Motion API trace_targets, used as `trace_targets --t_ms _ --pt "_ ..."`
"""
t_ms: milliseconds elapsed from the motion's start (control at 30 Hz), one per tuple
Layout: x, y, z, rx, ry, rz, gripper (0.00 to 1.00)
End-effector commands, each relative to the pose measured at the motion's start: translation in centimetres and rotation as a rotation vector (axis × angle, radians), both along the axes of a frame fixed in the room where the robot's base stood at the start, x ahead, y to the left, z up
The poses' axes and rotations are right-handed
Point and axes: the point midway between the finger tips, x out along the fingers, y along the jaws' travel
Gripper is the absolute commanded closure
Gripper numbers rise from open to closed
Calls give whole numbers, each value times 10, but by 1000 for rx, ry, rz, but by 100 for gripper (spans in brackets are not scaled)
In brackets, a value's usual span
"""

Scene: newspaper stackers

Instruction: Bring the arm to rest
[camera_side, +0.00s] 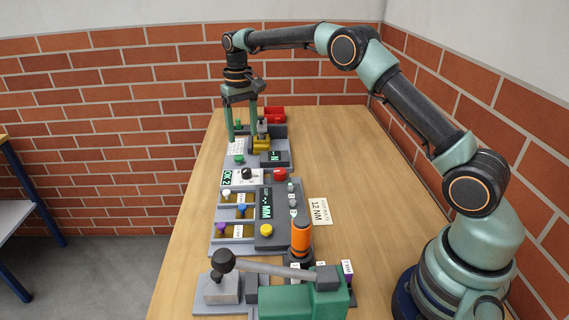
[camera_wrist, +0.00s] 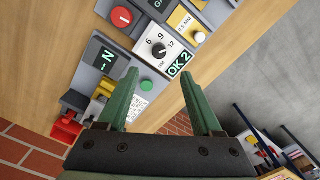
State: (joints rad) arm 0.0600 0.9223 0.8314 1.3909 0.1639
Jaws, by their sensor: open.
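My gripper (camera_side: 244,138) hangs at the far end of the table, with its green fingers pointing down beside a yellow fixture (camera_side: 261,144). In the wrist view my gripper (camera_wrist: 166,98) shows two green fingers spread apart with nothing between them. The arm is stretched out over the table from its base at the right. In the wrist view a white panel with a black dial (camera_wrist: 158,50) and a display reading "OK 2" (camera_wrist: 179,64) lie beyond the fingertips.
The wooden table (camera_side: 340,150) carries several devices in a row: red bins (camera_side: 274,113), a grey panel with a display (camera_side: 266,204), an orange-handled tool (camera_side: 301,236), and a green device with a long lever (camera_side: 300,300). A brick wall (camera_side: 100,130) stands behind. The table's right strip is mostly clear.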

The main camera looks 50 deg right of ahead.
Motion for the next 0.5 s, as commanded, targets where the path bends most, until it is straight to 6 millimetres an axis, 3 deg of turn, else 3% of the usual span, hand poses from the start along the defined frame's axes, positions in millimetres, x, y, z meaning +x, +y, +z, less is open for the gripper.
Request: trace_targets --t_ms 367,500 --pt "-1 0 4 0 -4 2 33" --pt "-9 3 26 -2 -34 14 33"
